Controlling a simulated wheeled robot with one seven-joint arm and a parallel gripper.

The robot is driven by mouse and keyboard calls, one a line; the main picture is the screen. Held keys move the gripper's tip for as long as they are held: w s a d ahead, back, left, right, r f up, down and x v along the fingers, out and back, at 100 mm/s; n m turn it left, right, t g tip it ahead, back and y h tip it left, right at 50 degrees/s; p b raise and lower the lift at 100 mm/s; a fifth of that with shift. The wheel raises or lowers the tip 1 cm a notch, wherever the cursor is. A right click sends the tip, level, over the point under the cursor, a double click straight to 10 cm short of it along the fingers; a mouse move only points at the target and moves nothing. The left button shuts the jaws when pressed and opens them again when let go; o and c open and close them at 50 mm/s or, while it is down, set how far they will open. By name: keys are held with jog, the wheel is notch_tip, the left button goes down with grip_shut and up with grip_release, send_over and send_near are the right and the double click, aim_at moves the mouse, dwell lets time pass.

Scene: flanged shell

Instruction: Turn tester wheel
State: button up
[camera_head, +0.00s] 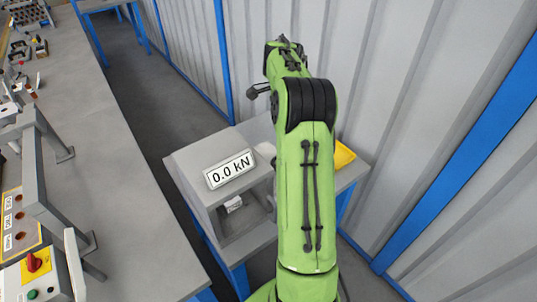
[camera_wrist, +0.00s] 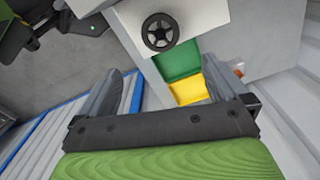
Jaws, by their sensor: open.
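The tester (camera_head: 225,180) is a grey box with a display reading 0.0 kN, on a small blue-legged stand. Its wheel (camera_wrist: 160,32) is a dark spoked handwheel on the pale face seen at the top of the wrist view. The wheel is hidden behind my arm in the head view. My gripper (camera_wrist: 165,95) is open, its two grey fingers spread wide with nothing between them. The wheel lies beyond the fingertips, apart from them. My green arm (camera_head: 305,180) covers the right part of the tester in the head view.
A green bin (camera_wrist: 178,62) and a yellow bin (camera_wrist: 188,91) sit beside the tester. A long grey workbench (camera_head: 110,190) with several tools and a control box (camera_head: 35,275) runs along the left. Corrugated walls (camera_head: 420,110) with blue posts close off the right.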

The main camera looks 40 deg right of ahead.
notch_tip(320, 180, down, 15)
jog(key=b, duration=0.3)
jog(key=shift+r, duration=0.2)
jog(key=c, duration=0.9)
